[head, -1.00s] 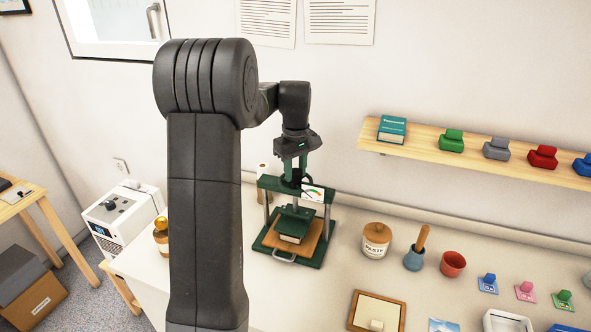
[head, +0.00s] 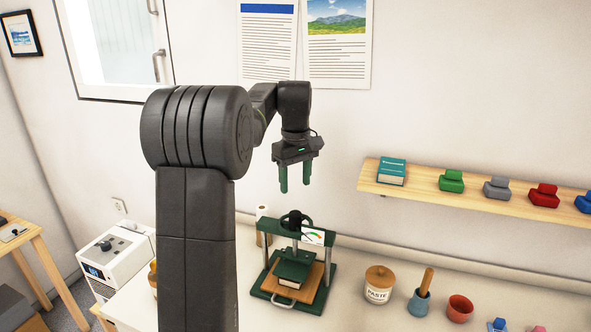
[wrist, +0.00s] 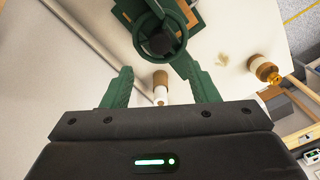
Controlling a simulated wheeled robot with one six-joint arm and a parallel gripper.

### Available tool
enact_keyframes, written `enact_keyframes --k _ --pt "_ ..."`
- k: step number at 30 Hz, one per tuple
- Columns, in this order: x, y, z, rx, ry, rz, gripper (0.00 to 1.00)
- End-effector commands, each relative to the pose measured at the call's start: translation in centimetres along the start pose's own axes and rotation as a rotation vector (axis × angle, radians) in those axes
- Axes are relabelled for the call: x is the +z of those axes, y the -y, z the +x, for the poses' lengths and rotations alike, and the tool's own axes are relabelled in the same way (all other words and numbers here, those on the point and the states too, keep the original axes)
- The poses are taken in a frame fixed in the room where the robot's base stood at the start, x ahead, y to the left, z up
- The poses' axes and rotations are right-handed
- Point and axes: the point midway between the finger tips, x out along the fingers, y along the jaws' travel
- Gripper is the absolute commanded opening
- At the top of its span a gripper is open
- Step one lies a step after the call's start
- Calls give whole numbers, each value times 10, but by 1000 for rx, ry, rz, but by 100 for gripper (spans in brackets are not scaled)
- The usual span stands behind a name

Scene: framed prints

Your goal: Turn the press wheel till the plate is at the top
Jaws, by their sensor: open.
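The press (head: 262,290) stands on the bench below my gripper, with a dark green frame and two posts. Its wheel (head: 296,218) is on top and shows as a green ring with a dark hub in the wrist view (wrist: 140,30). The green plate (head: 296,258) sits low between the posts, over a green book-like block on a wooden board (head: 312,285). I cannot tell whether plate and block touch. A small gauge (head: 313,236) is on the top beam. My gripper (head: 295,184) is open and empty, pointing down above the wheel, clear of it.
A paste jar (head: 379,284), a blue pot with a wooden handle (head: 420,300) and a red cup (head: 460,308) stand right of the press. A wall shelf (head: 480,196) holds a book and coloured blocks. A paper roll (head: 262,225) stands behind the press.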

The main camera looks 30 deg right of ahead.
Motion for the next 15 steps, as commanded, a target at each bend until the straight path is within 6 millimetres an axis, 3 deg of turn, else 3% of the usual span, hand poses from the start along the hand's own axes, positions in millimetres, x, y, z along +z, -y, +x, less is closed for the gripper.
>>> enact_keyframes --k 6,15 --pt "0 0 -31 1 -1 0 54" --pt "0 0 -38 0 0 0 54"
